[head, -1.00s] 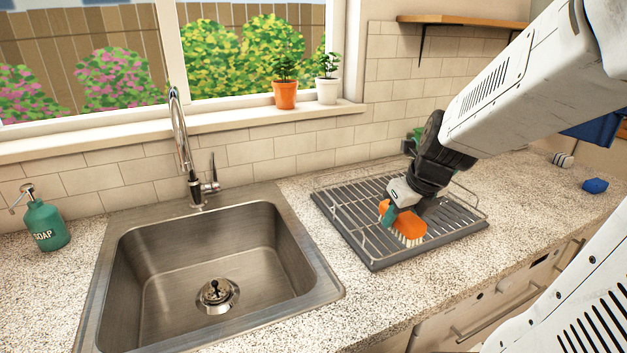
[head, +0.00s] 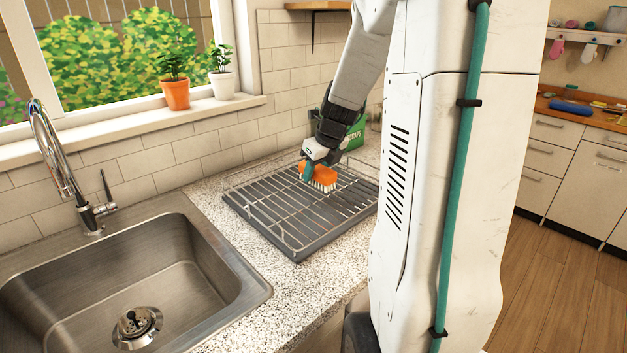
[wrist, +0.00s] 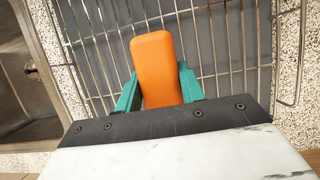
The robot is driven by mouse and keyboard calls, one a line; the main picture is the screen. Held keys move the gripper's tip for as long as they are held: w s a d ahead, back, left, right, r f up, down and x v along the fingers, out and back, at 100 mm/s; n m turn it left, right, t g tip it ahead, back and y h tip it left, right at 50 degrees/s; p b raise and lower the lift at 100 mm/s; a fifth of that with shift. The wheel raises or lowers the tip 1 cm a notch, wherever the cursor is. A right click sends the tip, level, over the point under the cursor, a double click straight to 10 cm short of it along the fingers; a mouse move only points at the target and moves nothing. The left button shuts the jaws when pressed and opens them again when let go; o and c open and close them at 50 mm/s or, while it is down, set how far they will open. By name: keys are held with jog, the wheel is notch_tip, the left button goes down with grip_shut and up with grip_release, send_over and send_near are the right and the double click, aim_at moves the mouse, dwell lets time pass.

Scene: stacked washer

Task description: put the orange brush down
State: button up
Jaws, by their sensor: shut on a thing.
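The orange brush (head: 319,175) has an orange back and pale bristles pointing down. It is over the far part of the wire dish rack (head: 283,222). My gripper (head: 312,172) is shut on the brush, with its teal fingers on either side. In the wrist view the brush (wrist: 156,68) sits between the two teal fingers, with the rack's wires beneath and around it. I cannot tell whether the bristles touch the wires.
The steel sink (head: 214,262) with its tap (head: 62,165) is left of the rack. A green container (head: 351,137) stands behind my gripper. Potted plants (head: 175,93) stand on the sill. Speckled counter (head: 290,285) is clear in front of the rack.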

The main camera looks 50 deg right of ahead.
aim_at(316, 180)
jog(key=shift+w+d, duration=0.3)
jog(key=shift+d, duration=0.1)
jog(key=shift+a+f, duration=0.1)
jog(key=shift+f, duration=1.65)
jog(key=shift+f, duration=0.15)
jog(key=o, duration=0.9)
jog(key=shift+o, duration=0.2)
